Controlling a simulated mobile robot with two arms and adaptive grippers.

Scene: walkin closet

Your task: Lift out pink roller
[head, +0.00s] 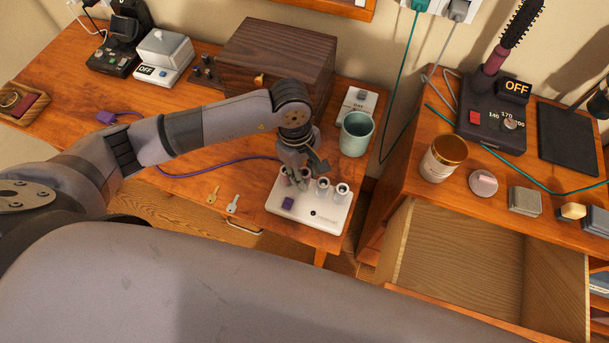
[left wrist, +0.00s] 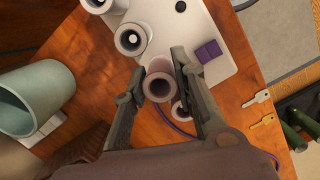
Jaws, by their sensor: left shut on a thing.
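The white roller base (head: 312,215) sits at the front right corner of the wooden table, with several pale rollers standing on it. My left gripper (head: 301,180) reaches down over its back row. In the left wrist view my left gripper (left wrist: 160,78) is shut on the pink roller (left wrist: 158,88), with one finger on each side. The roller is seen end-on, so I cannot tell how far it is raised. Another roller (left wrist: 180,111) is partly hidden behind a finger. Two free rollers (head: 322,188) (head: 342,190) stand to the right of the gripper. My right gripper is not in view.
A dark wooden box (head: 277,62) is behind my forearm. An open drawer (head: 470,258) is at the right, across a gap.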

